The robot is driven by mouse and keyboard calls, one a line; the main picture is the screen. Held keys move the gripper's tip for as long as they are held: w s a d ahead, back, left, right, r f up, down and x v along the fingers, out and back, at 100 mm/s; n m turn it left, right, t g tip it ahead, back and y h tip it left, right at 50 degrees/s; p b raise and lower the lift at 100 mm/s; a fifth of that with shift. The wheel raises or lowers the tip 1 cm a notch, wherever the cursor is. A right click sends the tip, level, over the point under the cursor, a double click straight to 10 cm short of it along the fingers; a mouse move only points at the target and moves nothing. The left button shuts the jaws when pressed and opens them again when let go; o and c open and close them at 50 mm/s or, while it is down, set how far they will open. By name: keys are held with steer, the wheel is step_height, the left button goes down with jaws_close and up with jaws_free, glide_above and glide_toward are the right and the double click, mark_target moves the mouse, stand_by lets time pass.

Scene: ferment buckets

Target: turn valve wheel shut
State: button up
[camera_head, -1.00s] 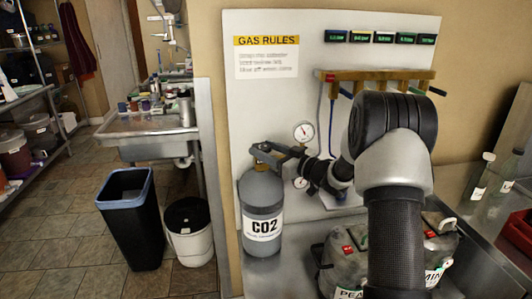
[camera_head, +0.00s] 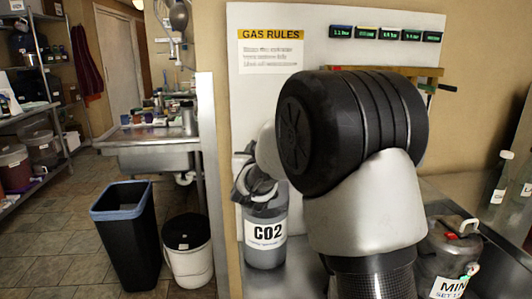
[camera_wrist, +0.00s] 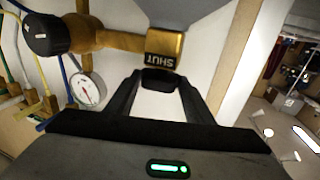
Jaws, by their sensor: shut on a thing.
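The grey CO2 cylinder (camera_head: 265,240) stands upright at the wall board in the head view. My gripper (camera_head: 252,185) is at its top, and my arm hides much of the area to the right. In the wrist view, the brass valve (camera_wrist: 110,40) has a block marked SHUT. A black valve wheel (camera_wrist: 158,80) sits just below that block in the picture. My gripper (camera_wrist: 158,92) has its fingers around the wheel and is shut on it. How far the wheel is turned cannot be told.
A round gauge (camera_wrist: 88,90) and a black regulator knob (camera_wrist: 45,32) sit left of the gripper in the wrist view. A grey canister (camera_head: 450,255) stands on the steel counter at right. A black bin (camera_head: 128,235) and white bucket (camera_head: 188,255) stand on the floor at left.

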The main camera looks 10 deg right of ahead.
steer(key=m+h+p, duration=0.1)
steer(key=m+g+h+p, duration=0.1)
steer(key=h+p, duration=0.1)
steer(key=a+m+g+h+p, duration=0.1)
steer(key=h, duration=0.1)
steer(key=shift+w+r+p, duration=0.2)
steer(key=shift+r+p, duration=0.1)
steer(key=m+g+h+p, duration=0.2)
steer(key=h+p, duration=0.1)
steer(key=shift+w+f+m, duration=0.1)
steer(key=shift+f+m, duration=0.05)
steer(key=shift+m, duration=0.25)
steer(key=shift+g, duration=0.4)
steer(key=o, duration=1.1)
steer(key=p+v, duration=0.1)
steer(key=v, duration=1.6)
steer(key=shift+a+f, duration=0.2)
